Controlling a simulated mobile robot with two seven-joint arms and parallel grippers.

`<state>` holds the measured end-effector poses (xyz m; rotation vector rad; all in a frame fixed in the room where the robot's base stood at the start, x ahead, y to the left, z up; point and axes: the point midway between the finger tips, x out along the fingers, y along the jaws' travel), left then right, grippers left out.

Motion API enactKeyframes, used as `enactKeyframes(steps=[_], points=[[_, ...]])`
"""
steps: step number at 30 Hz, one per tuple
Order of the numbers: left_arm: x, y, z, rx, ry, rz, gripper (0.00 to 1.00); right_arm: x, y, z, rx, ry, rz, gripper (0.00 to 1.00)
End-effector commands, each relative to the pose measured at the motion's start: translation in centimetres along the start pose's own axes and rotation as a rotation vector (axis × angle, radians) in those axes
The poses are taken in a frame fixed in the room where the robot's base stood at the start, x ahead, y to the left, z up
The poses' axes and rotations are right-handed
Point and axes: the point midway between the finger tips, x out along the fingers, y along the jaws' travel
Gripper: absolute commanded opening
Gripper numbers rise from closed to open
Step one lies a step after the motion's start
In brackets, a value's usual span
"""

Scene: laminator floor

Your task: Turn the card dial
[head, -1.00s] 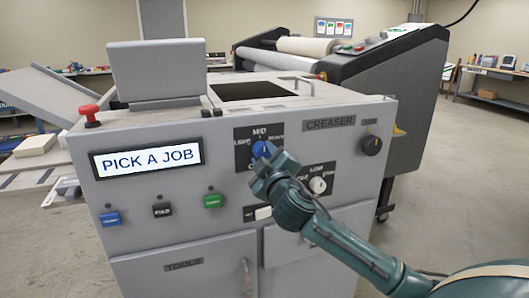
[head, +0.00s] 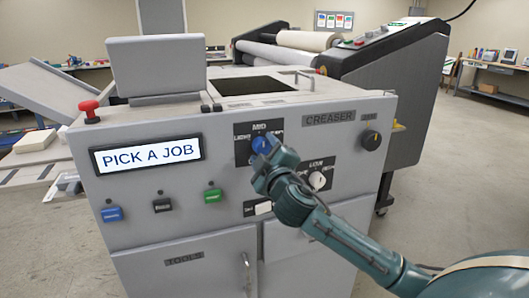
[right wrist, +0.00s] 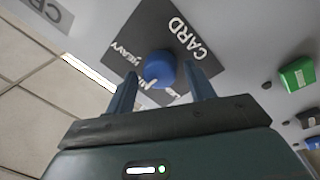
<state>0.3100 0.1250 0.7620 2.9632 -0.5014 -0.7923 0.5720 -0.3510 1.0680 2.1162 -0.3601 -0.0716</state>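The card dial is a blue round knob (head: 262,145) on a dark plate on the front of the grey creaser. In the head view, MID shows above the knob and my gripper covers the plate's lower part. My right gripper (head: 265,160) is right in front of the knob. In the right wrist view, the blue knob (right wrist: 160,68) lies between the two open fingers (right wrist: 160,85), with a narrow gap on each side. CARD and HEAVY are readable around it. A white mark on the knob points away from CARD, roughly towards MID. My left gripper is not in view.
A screen (head: 147,156) reads PICK A JOB. A white-capped knob (head: 318,180) and a black knob (head: 371,140) are to the right. A red stop button (head: 89,108) stands at the left corner.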

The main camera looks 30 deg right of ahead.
Motion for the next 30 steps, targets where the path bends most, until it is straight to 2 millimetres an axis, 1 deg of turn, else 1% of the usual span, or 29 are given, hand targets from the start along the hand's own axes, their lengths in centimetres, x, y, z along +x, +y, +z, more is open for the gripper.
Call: enactKeyframes(steps=[2,9,11,13,17,24,27,30], points=[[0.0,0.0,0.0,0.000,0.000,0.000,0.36,0.0,0.0,0.0,0.000,0.000,0.000,0.59],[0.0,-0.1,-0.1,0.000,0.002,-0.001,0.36,-0.1,-0.1,0.0,0.001,0.000,-0.001,0.59],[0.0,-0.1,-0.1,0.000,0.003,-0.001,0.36,-0.4,-0.1,0.0,0.001,0.000,-0.002,0.59],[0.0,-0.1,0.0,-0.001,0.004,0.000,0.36,-1.1,-0.2,0.1,0.000,0.000,-0.003,0.59],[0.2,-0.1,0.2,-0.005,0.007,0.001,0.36,-3.4,-0.3,0.1,0.000,0.000,-0.004,0.59],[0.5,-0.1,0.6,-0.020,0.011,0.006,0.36,-8.9,-0.3,0.1,0.002,0.001,-0.004,0.59],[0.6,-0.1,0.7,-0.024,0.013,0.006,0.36,-10.8,-0.2,0.1,0.002,0.000,-0.003,0.59],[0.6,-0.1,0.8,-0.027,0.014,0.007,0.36,-12.1,-0.2,0.1,0.001,0.000,-0.003,0.59]])
